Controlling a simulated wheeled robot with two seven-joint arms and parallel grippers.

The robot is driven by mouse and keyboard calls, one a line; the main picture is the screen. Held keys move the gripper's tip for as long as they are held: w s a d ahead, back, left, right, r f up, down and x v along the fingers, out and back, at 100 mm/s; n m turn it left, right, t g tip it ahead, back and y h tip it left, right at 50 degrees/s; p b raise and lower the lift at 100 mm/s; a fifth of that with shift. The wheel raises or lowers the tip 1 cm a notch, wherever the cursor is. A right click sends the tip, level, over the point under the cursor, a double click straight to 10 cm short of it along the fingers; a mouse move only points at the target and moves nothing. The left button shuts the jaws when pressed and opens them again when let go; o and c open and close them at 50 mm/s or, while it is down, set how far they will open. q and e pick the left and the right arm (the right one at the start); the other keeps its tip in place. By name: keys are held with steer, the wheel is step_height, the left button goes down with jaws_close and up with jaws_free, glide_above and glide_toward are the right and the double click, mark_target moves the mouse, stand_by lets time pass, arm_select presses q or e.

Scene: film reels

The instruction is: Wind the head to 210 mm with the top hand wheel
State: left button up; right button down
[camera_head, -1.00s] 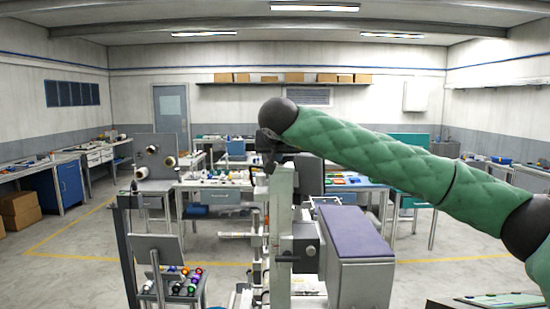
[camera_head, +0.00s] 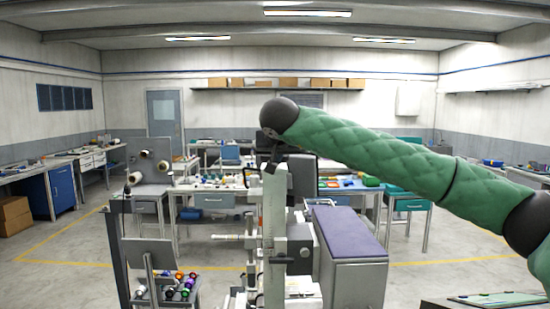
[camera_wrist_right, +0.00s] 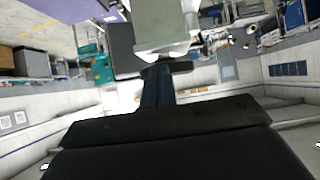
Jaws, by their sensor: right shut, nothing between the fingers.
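A tall grey column (camera_head: 274,225) with a flat top stands upright in the middle of the head view. A grey unit with a purple top (camera_head: 347,232) is beside it on the right. My right arm comes in from the right, and my right gripper (camera_head: 274,158) points down at the column's top, shut and empty. In the right wrist view my shut fingers (camera_wrist_right: 158,78) are close to the pale column end (camera_wrist_right: 165,28); I cannot tell whether they touch. The hand wheel and any millimetre scale cannot be made out. My left gripper is not in view.
A stand with coloured spools (camera_head: 178,285) is at the lower left, with a grey panel bearing reels (camera_head: 150,165) behind it. A workbench (camera_head: 215,200) with small parts is behind the column. Open floor (camera_head: 70,265) lies at the left.

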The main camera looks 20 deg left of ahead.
steer(key=shift+w+d+r, duration=0.25)
steer(key=shift+r, duration=0.15)
steer(key=shift+s+a+f+b, duration=0.2)
steer(key=shift+s+a+b, duration=0.1)
steer(key=shift+a+b, duration=0.35)
steer(key=shift+s+a+f+b, duration=0.2)
steer(key=shift+s+a+b, duration=0.05)
steer(key=shift+a+b, duration=0.3)
steer(key=shift+s+a+f+b, duration=0.2)
steer(key=shift+s+a+b, duration=0.1)
steer(key=shift+a+b, duration=0.35)
steer(key=shift+d, duration=0.1)
stand_by(0.7)
steer(key=shift+d, duration=0.1)
steer(key=shift+w, duration=0.3)
